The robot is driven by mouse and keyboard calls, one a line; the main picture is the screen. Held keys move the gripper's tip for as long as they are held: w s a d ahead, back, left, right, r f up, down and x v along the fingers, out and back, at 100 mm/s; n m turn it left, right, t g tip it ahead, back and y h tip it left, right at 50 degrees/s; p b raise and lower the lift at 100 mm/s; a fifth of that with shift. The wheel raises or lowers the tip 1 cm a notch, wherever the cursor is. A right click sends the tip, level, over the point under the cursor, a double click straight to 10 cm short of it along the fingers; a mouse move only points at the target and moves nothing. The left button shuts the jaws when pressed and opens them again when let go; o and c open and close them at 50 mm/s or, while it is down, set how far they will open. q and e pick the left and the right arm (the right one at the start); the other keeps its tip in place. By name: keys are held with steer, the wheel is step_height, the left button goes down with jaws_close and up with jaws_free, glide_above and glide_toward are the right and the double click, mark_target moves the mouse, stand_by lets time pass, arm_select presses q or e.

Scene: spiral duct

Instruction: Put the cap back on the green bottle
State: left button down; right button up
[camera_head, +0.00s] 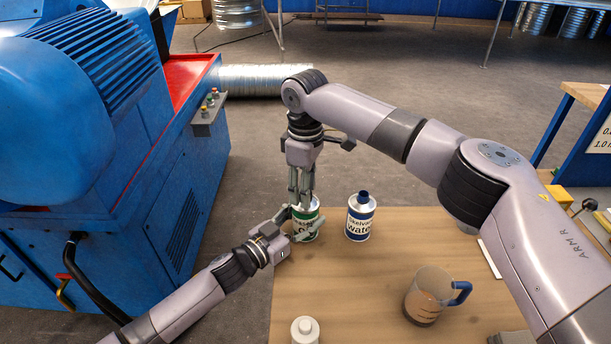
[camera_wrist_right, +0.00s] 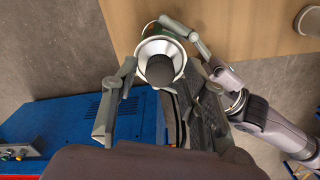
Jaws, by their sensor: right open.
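The green bottle (camera_head: 304,231) stands upright at the table's far left edge, its label partly covered by fingers. The right wrist view looks down on its silver cone top (camera_wrist_right: 150,47). A dark round cap (camera_wrist_right: 162,71) shows at the middle of that top and appears seated on the neck; I cannot tell how firmly. My right gripper (camera_head: 301,199) points straight down over the bottle. Its fingers stand open on either side of the cap (camera_wrist_right: 172,72), apart from it. My left gripper (camera_head: 297,226) has its fingers closed around the bottle's body from the front left.
A blue-labelled bottle (camera_head: 360,218) with a blue cap stands close on the right. A clear mug (camera_head: 427,298) with a blue handle and a white bottle (camera_head: 305,331) stand nearer on the wooden table (camera_head: 350,285). A blue machine (camera_head: 90,140) is at the left.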

steer(key=shift+f, duration=0.15)
steer(key=shift+c, duration=0.2)
jaws_close()
stand_by(0.3)
steer(key=shift+o, duration=0.8)
jaws_free()
step_height(320, 180, up, 12)
